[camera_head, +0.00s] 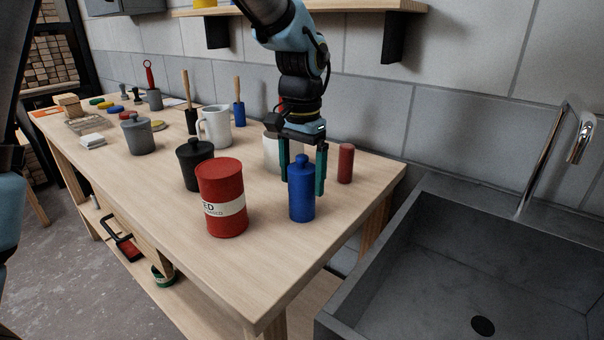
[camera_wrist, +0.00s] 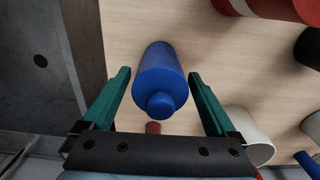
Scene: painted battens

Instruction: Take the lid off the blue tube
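The blue tube (camera_head: 301,200) stands upright on the wooden bench near its right front corner. Its blue lid (camera_head: 302,162) with a round knob is on top of it. In the wrist view the tube (camera_wrist: 159,59) shows with its lid (camera_wrist: 160,92) towards me. My gripper (camera_head: 306,187) points down over the tube from just behind it. Its teal fingers are spread to either side of the lid, and in the wrist view the gripper (camera_wrist: 160,88) shows gaps between fingers and lid. It is open and holds nothing.
A red labelled can (camera_head: 221,198) and a black lidded jar (camera_head: 194,164) stand left of the tube. A small red cylinder (camera_head: 345,163) stands behind right, and a white container (camera_head: 271,152) behind left. A grey sink (camera_head: 480,270) lies right of the bench.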

